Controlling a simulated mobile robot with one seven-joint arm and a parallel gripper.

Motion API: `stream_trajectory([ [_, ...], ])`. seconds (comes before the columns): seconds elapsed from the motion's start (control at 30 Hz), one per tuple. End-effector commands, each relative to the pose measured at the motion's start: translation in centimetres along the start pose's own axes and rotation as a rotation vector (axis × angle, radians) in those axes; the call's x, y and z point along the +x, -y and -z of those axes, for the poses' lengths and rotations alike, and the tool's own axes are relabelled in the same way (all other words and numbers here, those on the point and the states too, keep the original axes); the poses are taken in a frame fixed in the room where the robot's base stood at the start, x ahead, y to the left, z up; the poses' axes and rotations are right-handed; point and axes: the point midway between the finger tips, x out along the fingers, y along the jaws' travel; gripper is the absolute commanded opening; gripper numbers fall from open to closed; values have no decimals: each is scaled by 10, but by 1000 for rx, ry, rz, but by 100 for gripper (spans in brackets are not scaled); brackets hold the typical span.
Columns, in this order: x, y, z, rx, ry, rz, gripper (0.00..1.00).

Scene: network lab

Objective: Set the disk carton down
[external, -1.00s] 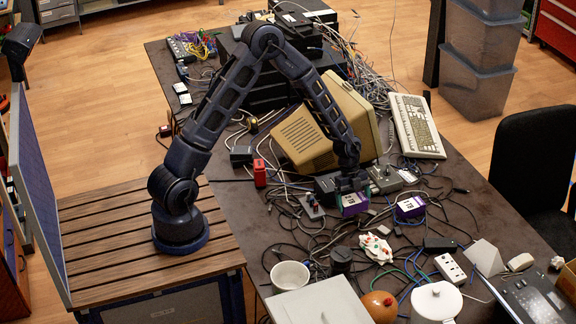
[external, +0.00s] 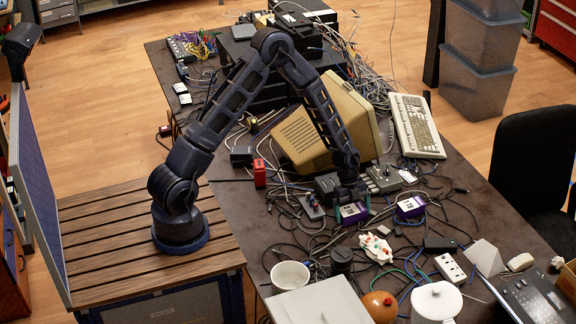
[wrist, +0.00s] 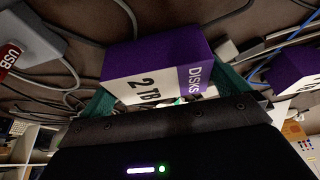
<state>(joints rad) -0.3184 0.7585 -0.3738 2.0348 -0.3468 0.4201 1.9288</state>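The disk carton (external: 353,213) is a small purple box with a white label, low over the middle of the cluttered table. In the wrist view the carton (wrist: 155,72) shows "DISKS" and "2 TB" on its label. My gripper (external: 353,203) points down from above, with its green fingers on either side of the carton. In the wrist view my gripper (wrist: 165,90) is shut on the carton. Whether the carton's underside touches the table or the cables is hidden.
A second purple box (external: 411,207) lies just right of the carton. Grey boxes (external: 384,180) stand behind it, with a beige monitor (external: 325,130) and a keyboard (external: 417,126) farther back. A white tangle-like piece (external: 376,248) lies in front. Loose cables cover much of the table (external: 460,225).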

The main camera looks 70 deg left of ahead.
Motion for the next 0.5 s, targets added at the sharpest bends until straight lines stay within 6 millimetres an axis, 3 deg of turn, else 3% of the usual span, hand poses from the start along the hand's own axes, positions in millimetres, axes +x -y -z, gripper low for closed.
stream_trajectory([
  [0.3,-4,0,2,1,0,1,100],
  [0.5,-32,1,1,1,1,4,100],
])
